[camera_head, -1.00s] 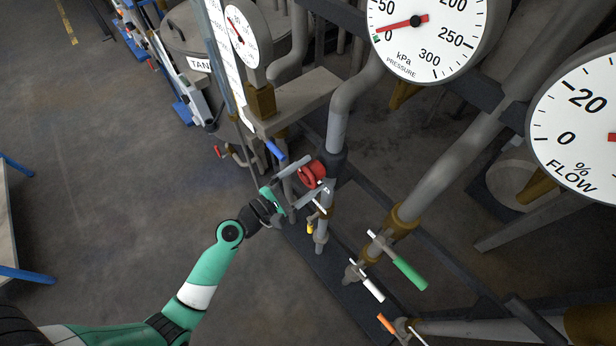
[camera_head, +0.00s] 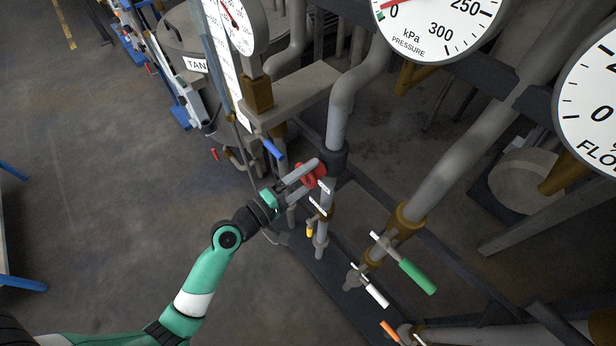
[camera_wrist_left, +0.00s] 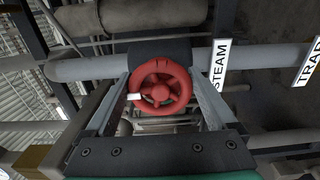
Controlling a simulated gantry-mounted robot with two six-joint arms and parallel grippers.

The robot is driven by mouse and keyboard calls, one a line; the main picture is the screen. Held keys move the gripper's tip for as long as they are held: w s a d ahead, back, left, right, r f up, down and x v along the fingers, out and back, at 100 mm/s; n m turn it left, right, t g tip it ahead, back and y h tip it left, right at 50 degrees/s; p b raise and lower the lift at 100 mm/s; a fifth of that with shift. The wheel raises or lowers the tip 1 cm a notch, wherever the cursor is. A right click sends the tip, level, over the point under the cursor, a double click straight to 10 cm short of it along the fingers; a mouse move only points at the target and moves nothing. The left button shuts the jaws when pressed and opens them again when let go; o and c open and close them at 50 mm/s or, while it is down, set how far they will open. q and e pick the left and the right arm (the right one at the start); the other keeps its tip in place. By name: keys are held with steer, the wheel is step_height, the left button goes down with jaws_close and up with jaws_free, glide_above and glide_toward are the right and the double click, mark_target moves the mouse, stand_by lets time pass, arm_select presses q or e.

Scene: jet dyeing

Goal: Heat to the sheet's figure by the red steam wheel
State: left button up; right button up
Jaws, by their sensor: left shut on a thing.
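The red steam wheel (camera_head: 312,174) sits on a grey vertical pipe in the head view, partly hidden by my gripper. In the left wrist view the whole wheel (camera_wrist_left: 160,87) faces me, with a white mark on its left rim and a STEAM label (camera_wrist_left: 220,62) to its right. My left gripper (camera_head: 304,175) is shut on the wheel, one finger on each side of its rim. My right gripper is not in view. The sheet is not readable; a white panel (camera_head: 216,45) stands behind the small gauge (camera_head: 238,24), whose figures are too small to read surely.
A blue handle (camera_head: 273,149), a yellow handle (camera_head: 310,230), a green handle (camera_head: 418,277), a white handle (camera_head: 376,295) and an orange handle (camera_head: 389,330) surround the pipes. The pressure gauge (camera_head: 440,20) hangs above. Open floor lies left of my arm.

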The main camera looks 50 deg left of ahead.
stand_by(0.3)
arm_select(q)
steer(key=o, duration=1)
steer(key=shift+o, duration=0.2)
steer(key=s+b, duration=0.1)
steer(key=s, duration=1)
steer(key=shift+s+a, duration=0.15)
steer(key=shift+s, duration=0.2)
